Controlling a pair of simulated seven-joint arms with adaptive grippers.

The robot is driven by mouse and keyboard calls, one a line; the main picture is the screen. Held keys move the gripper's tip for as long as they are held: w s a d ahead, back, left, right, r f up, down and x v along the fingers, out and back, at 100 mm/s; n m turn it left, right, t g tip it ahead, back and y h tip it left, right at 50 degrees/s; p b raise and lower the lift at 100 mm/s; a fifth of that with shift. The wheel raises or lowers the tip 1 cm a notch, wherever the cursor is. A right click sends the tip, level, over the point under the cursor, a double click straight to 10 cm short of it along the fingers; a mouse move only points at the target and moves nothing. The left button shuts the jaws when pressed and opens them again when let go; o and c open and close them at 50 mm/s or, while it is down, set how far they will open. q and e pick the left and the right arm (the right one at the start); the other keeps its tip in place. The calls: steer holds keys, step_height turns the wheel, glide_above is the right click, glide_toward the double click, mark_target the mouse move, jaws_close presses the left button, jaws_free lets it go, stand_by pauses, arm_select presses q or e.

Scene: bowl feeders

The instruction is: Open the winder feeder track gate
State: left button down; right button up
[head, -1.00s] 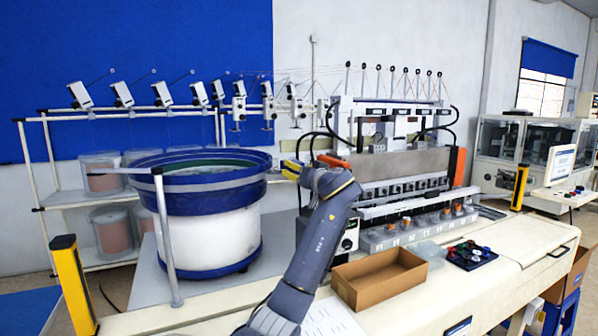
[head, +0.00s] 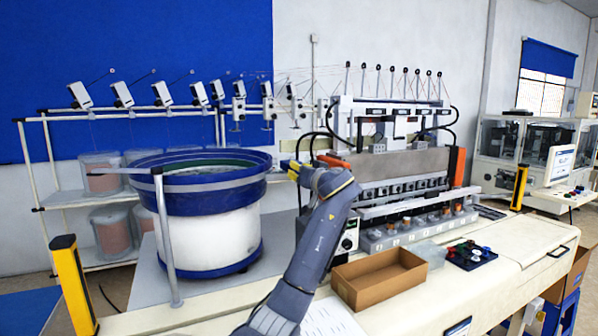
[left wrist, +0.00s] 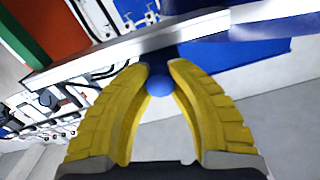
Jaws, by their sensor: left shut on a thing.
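The winder (head: 400,165) stands right of the blue-rimmed bowl feeder (head: 205,205) in the head view. My left gripper (head: 294,166) reaches up between them, its fingers small there and partly hidden by my own arm. In the left wrist view, the yellow fingers of this gripper (left wrist: 159,68) are shut on a round blue knob (left wrist: 159,84). The knob sits close to a pale metal rail (left wrist: 120,50) that crosses the picture. I cannot tell how far the gate is open, as my arm hides that area in the head view. My right gripper is not in view.
An open brown cardboard box (head: 378,280) lies on the cream bench right of my arm. A metal post (head: 166,240) stands before the bowl. A yellow-black post (head: 75,285) is at the left.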

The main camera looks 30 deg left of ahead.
arm_select(q)
steer(key=shift+f, duration=0.1)
steer(key=v, duration=0.3)
steer(key=shift+s+d, duration=0.15)
steer(key=shift+d, duration=0.05)
steer(key=c, duration=1.1)
jaws_free()
steer(key=shift+o, duration=0.2)
steer(key=v, duration=1.2)
